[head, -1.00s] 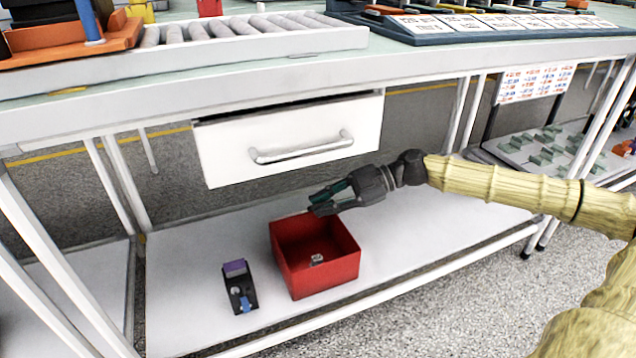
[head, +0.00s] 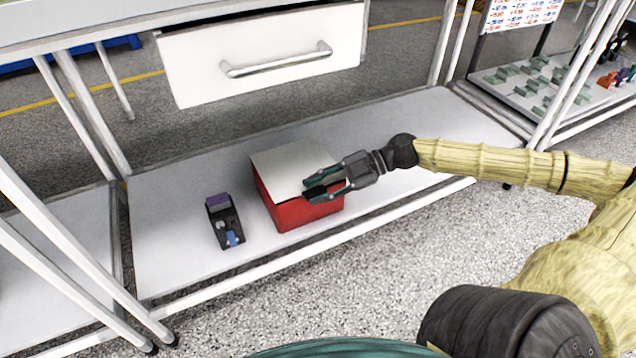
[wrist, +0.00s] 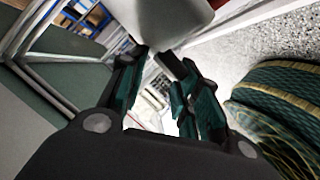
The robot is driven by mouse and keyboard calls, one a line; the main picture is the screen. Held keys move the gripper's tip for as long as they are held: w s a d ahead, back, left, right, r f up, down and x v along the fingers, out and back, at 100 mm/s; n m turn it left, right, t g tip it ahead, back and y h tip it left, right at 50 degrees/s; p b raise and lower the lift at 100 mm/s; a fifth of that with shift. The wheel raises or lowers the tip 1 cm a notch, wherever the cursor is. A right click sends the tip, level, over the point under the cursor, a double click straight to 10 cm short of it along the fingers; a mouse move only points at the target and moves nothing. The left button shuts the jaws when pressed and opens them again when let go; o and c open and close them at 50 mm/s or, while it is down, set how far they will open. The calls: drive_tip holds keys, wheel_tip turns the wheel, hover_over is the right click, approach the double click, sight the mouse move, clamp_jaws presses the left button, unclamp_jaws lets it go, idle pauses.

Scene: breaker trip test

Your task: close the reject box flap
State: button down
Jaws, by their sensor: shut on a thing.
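The red reject box (head: 298,214) stands on the lower shelf of the bench. Its pale flap (head: 285,170) lies across the top and hides the inside; I cannot tell if it rests fully flat on the rim. My gripper (head: 309,188) is at the flap's right front edge, with its fingers close together on it. In the wrist view the fingers of my gripper (wrist: 160,72) have a pale piece, which looks like the flap (wrist: 172,22), at their tips.
A black device with a purple top and a blue lever (head: 224,222) stands on the shelf (head: 170,240) left of the box. A white drawer (head: 262,55) hangs above, slightly open. White bench legs stand at both sides. The shelf right of the box is partly clear.

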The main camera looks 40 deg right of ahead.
drive_tip(key=shift+f, duration=0.1)
idle(0.3)
drive_tip(key=c, duration=1.5)
unclamp_jaws()
drive_tip(key=shift+w, duration=0.1)
drive_tip(key=v, duration=1.2)
